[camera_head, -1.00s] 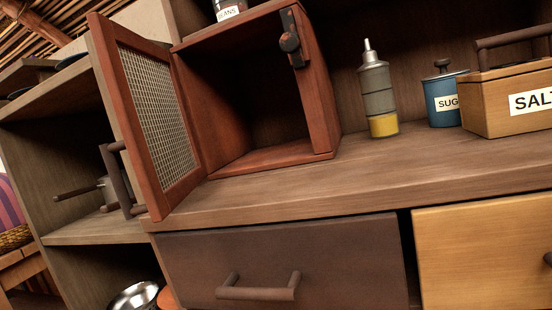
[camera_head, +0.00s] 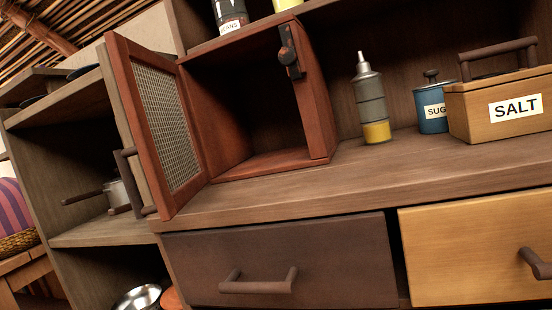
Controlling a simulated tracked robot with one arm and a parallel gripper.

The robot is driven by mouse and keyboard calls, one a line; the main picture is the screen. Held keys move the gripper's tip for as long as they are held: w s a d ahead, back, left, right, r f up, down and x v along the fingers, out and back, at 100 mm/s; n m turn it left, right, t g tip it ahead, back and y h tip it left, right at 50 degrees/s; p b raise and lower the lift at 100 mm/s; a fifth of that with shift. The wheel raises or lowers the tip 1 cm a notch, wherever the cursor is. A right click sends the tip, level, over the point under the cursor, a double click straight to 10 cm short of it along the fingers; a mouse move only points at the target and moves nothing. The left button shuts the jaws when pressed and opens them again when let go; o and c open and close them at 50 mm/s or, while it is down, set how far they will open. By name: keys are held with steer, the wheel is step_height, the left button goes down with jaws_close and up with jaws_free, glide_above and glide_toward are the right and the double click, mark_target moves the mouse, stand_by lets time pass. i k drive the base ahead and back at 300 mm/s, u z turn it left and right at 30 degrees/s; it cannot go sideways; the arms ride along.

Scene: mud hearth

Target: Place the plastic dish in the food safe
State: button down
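The food safe (camera_head: 318,118) is a red-brown wooden box on the counter. Its mesh door (camera_head: 167,122) is swung open to the left, and the inside that shows is dark and empty. A dark latch hangs at the upper right of its front. No plastic dish can be made out in this view. My gripper is not in view.
A squeeze bottle with yellow contents (camera_head: 372,98), a blue sugar canister (camera_head: 431,103) and a wooden salt box (camera_head: 498,105) stand right of the safe. Below are a dark drawer (camera_head: 290,255) and a lighter drawer (camera_head: 470,245). A metal bowl (camera_head: 139,297) sits low left. The counter front is clear.

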mark_target(260, 164)
steer(key=i, duration=0.85)
steer(key=u, duration=0.05)
